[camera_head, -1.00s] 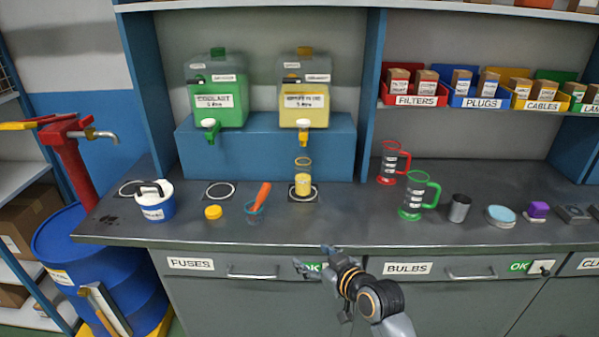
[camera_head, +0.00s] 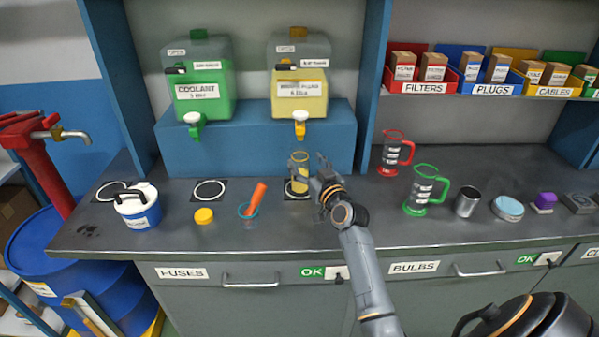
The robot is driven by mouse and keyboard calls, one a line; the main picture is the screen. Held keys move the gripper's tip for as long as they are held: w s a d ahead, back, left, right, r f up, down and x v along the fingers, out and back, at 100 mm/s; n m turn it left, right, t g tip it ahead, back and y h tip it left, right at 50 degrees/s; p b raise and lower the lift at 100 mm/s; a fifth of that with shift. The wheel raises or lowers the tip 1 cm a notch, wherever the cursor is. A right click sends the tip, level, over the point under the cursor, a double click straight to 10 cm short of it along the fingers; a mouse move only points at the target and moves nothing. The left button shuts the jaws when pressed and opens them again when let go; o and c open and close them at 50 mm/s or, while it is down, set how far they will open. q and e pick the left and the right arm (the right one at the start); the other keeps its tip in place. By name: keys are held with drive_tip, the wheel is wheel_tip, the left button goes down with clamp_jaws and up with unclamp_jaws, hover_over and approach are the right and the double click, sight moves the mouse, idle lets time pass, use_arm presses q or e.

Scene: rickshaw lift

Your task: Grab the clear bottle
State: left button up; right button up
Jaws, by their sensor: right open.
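The clear bottle (camera_head: 299,172), with yellow liquid inside, stands upright on a dark marked pad on the bench, below the yellow tank's tap. My right gripper (camera_head: 317,184) is open just to the right of the bottle, and its fingers overlap the bottle's right edge in the picture. I cannot tell whether they touch it. My left gripper is not in view.
A yellow tank (camera_head: 300,90) and a green coolant tank (camera_head: 202,92) stand on a blue shelf block (camera_head: 240,150) behind. An orange-handled tool in a cup (camera_head: 249,210) and a yellow cap (camera_head: 204,215) are left. A green-handled jug (camera_head: 422,190) and red-handled jug (camera_head: 393,155) are right.

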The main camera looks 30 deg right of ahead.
sight(303, 158)
drive_tip(key=shift+w+d+r+p, duration=0.1)
drive_tip(key=shift+w+r+p, duration=0.05)
drive_tip(key=shift+w, duration=0.2)
drive_tip(key=shift+w+d+r+p, duration=0.1)
drive_tip(key=shift+w+p, duration=0.05)
drive_tip(key=shift+w, duration=0.2)
drive_tip(key=w, duration=0.3)
drive_tip(key=shift+w+d+f, duration=0.15)
drive_tip(key=shift+d+f, duration=0.1)
drive_tip(key=shift+d, duration=0.05)
drive_tip(key=shift+w, duration=0.2)
drive_tip(key=shift+s, duration=0.1)
drive_tip(key=shift+c, duration=0.7)
drive_tip(key=c, duration=1.1)
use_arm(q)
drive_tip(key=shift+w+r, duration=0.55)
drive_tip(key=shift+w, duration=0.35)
use_arm(e)
clamp_jaws()
